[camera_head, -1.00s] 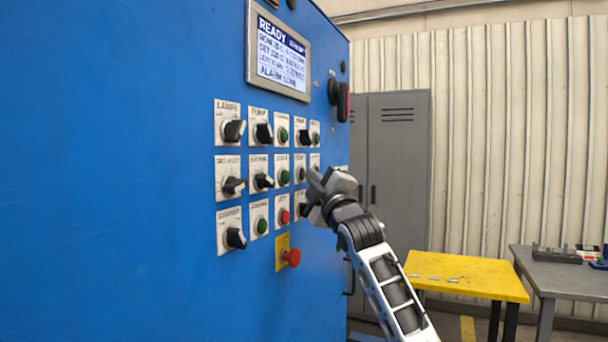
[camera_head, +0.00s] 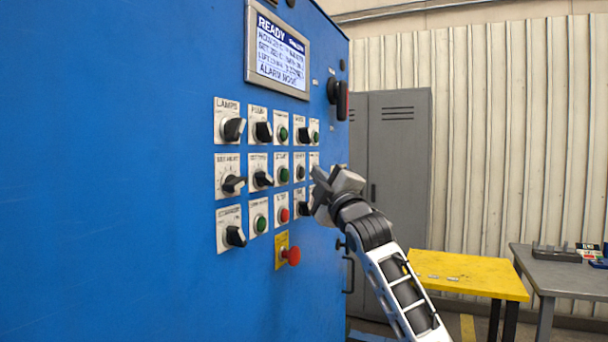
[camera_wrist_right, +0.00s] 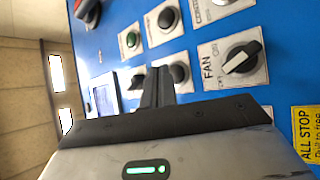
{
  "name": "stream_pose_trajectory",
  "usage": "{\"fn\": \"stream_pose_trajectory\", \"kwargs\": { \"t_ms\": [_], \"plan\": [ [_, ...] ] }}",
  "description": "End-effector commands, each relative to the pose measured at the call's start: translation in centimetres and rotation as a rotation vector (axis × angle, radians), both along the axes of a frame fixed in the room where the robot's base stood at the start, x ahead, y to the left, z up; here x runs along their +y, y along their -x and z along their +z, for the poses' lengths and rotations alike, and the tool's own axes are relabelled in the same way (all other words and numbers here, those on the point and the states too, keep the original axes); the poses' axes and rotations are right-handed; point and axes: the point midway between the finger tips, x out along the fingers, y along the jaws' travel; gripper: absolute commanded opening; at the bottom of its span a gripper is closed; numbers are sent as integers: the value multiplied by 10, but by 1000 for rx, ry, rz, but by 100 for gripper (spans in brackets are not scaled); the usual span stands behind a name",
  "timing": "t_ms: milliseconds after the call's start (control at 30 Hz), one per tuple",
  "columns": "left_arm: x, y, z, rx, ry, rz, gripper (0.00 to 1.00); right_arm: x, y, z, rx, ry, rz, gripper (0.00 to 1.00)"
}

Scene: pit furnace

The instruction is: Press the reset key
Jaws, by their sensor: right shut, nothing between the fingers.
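The blue cabinet's control panel carries rows of knobs and buttons on white plates. I cannot read a reset label on any of them. In the head view a dark button (camera_head: 300,172) sits in the middle row, just left of my right gripper (camera_head: 318,180). In the wrist view two dark round buttons show, one (camera_wrist_right: 178,73) beside the fingertips and one (camera_wrist_right: 168,18) above it. My right gripper (camera_wrist_right: 157,84) is shut and empty, its fingers pointing at the panel. I cannot tell if the tips touch it. The gripper hides part of the panel's right column. My left gripper is not in view.
A FAN knob (camera_wrist_right: 242,58) is close to the right gripper. A red emergency button (camera_head: 291,256) projects below the rows. A display (camera_head: 278,50) reading READY is above. A grey locker (camera_head: 400,140) and yellow table (camera_head: 468,274) stand to the right.

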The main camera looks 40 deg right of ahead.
Motion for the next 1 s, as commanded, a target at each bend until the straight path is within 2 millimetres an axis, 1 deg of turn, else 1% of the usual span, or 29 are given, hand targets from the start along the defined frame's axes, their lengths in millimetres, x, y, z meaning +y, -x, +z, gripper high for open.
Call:
{"fn": "stream_pose_trajectory", "kwargs": {
  "t_ms": [300, 733, 867, 1000],
  "plan": [
    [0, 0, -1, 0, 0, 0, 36, -1, 2, 0, 0, 0, -1, 0],
    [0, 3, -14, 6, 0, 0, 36, -20, 38, -2, 1, 1, -2, 0],
    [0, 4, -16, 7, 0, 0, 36, -22, 44, -1, 0, 0, 0, 0],
    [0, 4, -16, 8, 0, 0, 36, -23, 45, 0, 0, -1, 0, 0]
  ]
}}
